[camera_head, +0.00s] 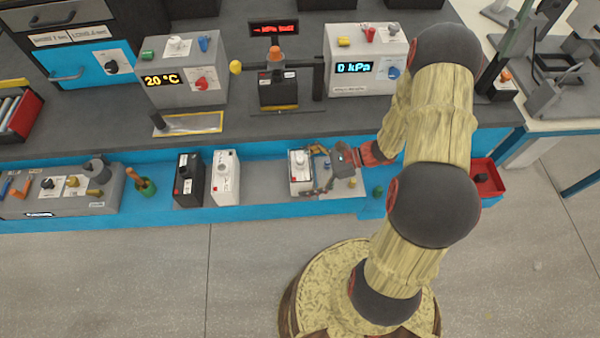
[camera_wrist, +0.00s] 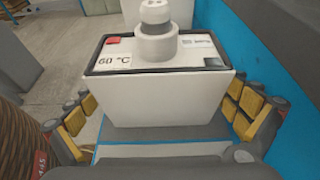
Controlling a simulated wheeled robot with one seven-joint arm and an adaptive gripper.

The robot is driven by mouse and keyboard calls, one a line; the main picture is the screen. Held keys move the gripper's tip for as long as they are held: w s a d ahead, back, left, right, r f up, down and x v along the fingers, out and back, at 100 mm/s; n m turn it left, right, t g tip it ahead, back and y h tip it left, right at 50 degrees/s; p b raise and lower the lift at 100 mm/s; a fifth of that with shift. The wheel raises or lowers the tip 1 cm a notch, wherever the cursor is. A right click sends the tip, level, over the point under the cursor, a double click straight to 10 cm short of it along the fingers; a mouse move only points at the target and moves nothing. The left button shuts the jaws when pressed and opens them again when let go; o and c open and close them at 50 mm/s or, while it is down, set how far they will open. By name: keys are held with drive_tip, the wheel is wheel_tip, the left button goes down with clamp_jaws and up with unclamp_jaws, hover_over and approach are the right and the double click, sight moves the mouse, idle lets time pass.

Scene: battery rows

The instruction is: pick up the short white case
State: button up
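The short white case (camera_head: 301,173) stands upright on the grey shelf at the front of the bench, with a black-rimmed top and a white knob. In the wrist view, the white case (camera_wrist: 165,95) fills the middle, with "60 °C" and a red square on its top. My gripper (camera_head: 318,170) is at its right side in the head view. In the wrist view, my gripper (camera_wrist: 163,115) is open, with yellow-padded fingers to the left and right of the case. A gap shows at the left finger; contact at the right finger is unclear.
A taller white case (camera_head: 225,178) and a black case (camera_head: 188,180) stand to the left on the same shelf. A grey control box (camera_head: 60,195) is farther left. The blue shelf edge (camera_head: 270,212) runs along the front. A red tray (camera_head: 487,180) is at right.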

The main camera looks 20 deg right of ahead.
drive_tip(key=shift+c, duration=1.2)
drive_tip(key=c, duration=0.7)
drive_tip(key=shift+c, duration=0.8)
drive_tip(key=shift+r, duration=0.15)
